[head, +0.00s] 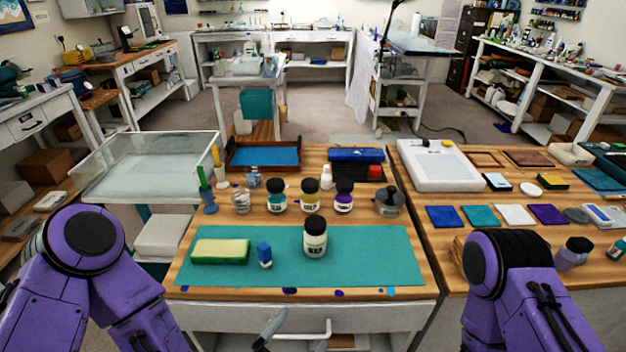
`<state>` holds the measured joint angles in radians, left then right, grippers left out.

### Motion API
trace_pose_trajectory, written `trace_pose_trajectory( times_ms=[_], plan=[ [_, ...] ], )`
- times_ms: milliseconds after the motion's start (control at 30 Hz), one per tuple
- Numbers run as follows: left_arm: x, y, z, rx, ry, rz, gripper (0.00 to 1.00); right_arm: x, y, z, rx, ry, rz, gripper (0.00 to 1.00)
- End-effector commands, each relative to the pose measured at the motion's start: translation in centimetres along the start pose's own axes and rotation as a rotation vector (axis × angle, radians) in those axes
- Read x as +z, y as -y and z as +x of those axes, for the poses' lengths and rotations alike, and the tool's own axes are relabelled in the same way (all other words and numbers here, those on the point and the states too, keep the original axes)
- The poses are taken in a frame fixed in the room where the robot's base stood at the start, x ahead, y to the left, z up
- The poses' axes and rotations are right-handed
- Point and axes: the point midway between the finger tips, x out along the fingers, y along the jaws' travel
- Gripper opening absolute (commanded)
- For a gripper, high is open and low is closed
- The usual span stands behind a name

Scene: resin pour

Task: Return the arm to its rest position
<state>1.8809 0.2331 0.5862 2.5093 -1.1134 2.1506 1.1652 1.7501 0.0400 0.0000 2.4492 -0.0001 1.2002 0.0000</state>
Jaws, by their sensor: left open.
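My left arm (85,265) comes in from the lower left, with its purple links bent down. My left gripper (270,330) shows only in part at the bottom edge, in front of the drawer below the worktop. It is open, low and apart from the things on the table, with nothing seen in it. My right arm (515,290) is at the lower right. Its gripper is out of the picture. A white-labelled jar with a black lid (316,238) stands upright on the teal mat (370,265).
A yellow-green sponge (220,251) and a small blue bottle (265,255) are on the mat. Several lidded jars (311,196) stand behind it. A clear bin (150,165) is at left. Colour tiles (481,216) and jars (573,252) are near my right arm. The mat's right part is clear.

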Motion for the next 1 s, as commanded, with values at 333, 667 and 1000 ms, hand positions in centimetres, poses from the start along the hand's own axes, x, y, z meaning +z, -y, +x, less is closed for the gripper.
trace_pose_trajectory(
  times_ms=[333, 667, 1000],
  plan=[
    [-11.6, 2.4, -3.5, -0.372, -0.315, 0.906, 0.88, 0.0, 0.0, 0.0, 0.0, 0.001, 0.0, 0.83],
    [-28.2, -1.8, -19.9, -1.268, -0.706, 1.56, 0.88, 0.0, 0.0, 0.0, 0.0, 0.001, 0.0, 0.83],
    [-30.2, -4.3, -24.1, -1.373, -0.828, 1.579, 0.88, 0.0, 0.0, 0.0, 0.0, 0.001, 0.0, 0.83]
  ],
)
